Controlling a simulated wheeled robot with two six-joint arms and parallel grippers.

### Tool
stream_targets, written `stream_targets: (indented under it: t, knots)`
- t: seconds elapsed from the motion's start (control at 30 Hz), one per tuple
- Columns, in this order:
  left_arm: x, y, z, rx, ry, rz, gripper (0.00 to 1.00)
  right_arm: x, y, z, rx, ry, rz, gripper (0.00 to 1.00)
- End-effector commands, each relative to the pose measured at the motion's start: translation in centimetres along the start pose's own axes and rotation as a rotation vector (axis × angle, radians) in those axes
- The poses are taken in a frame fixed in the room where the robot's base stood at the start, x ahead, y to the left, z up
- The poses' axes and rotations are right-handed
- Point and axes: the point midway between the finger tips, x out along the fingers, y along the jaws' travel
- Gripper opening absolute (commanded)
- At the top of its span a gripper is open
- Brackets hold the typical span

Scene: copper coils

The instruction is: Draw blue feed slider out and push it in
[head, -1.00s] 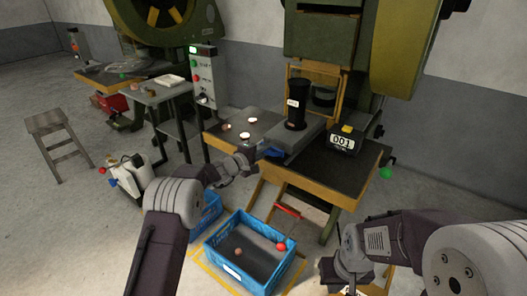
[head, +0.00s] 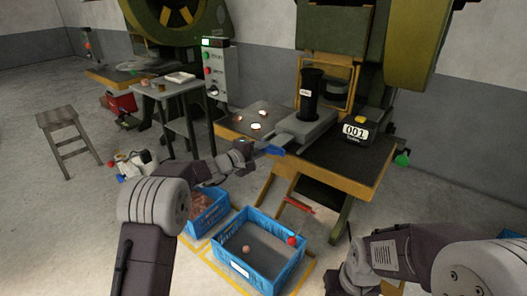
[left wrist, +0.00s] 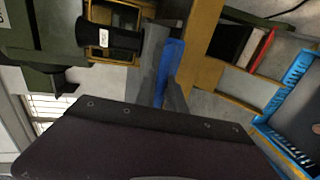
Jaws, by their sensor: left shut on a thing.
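The blue feed slider (head: 274,150) sticks out at the front left of the grey feed block under the black tube (head: 311,92). In the left wrist view it is a long blue strip (left wrist: 174,68) beside the grey fingers. My left gripper (head: 262,150) reaches in from the left and is shut on the slider's outer end. The fingers hide part of the slider.
The feed block stands on the press table (head: 350,169), with several small pieces to its left.

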Motion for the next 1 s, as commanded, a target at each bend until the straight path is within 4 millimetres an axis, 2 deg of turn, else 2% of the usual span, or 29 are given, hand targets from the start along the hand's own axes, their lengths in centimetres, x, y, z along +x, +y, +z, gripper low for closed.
stream_targets:
  t: [0.03, 0.07, 0.1, 0.13, 0.5, 0.57, 0.83, 1.0]
  knots:
    - [0.0, -0.5, 0.0, -0.001, -0.001, -0.01, 0.0, 0.0, 0.0, 0.0, 0.0, 0.0, 0.0, 0.0]
    - [0.0, -0.5, 0.0, -0.001, -0.001, -0.01, 0.2, 0.0, 0.0, 0.0, 0.0, 0.0, 0.0, 0.0]
    - [0.0, -0.5, 0.0, -0.001, 0.0, -0.009, 0.31, 0.0, 0.0, 0.0, 0.0, 0.0, 0.0, 0.0]
    - [0.0, -0.5, 0.0, -0.001, 0.0, -0.009, 0.36, 0.0, 0.0, 0.0, 0.0, 0.0, 0.0, 0.0]
    - [-0.6, -0.2, -0.1, 0.0, 0.0, -0.005, 0.36, 0.0, 0.0, 0.0, 0.0, 0.0, 0.0, 0.0]
    - [-1.4, -0.2, -0.1, 0.0, 0.002, -0.005, 0.36, 0.1, 0.0, 0.0, 0.0, 0.0, 0.0, 0.0]
    - [-6.9, -0.2, -0.1, -0.001, 0.003, -0.006, 0.36, -0.1, 0.0, 0.0, 0.0, 0.0, 0.0, 0.0]
    - [-8.9, -0.3, -0.1, -0.001, 0.002, -0.007, 0.36, -0.3, 0.0, 0.0, 0.0, 0.0, 0.0, 0.0]
